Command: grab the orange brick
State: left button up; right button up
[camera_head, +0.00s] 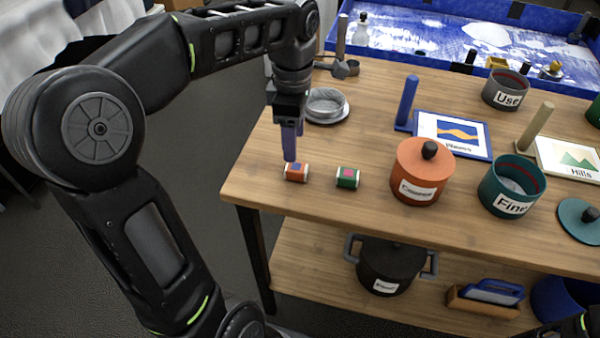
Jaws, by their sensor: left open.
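The orange brick (297,173) is a small block with white ends and a purple patch. It lies on the wooden table (265,185) near its front left corner. My left gripper (290,155) points down just above the orange brick, with its fingertips close over the brick's top. I cannot tell whether they touch it. The jaws are open, seen nearly edge-on, and nothing shows held between them. A similar green brick (347,177) lies a little to the right. My right gripper does not show.
A grey dish (327,104) stands behind the gripper. To the right are an orange lidded pot (421,172), a teal pot (510,188), a blue post (407,102) and a blue-framed picture card (453,134). A dark pot (390,268) sits on the lower shelf.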

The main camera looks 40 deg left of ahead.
aim_at(294, 166)
pick_arm(q)
jog(key=shift+s, duration=0.1)
jog(key=shift+f, duration=1.25)
jog(key=shift+f+p, duration=0.5)
jog(key=shift+f, duration=2.1)
jog(key=shift+c, duration=0.2)
grip_shut()
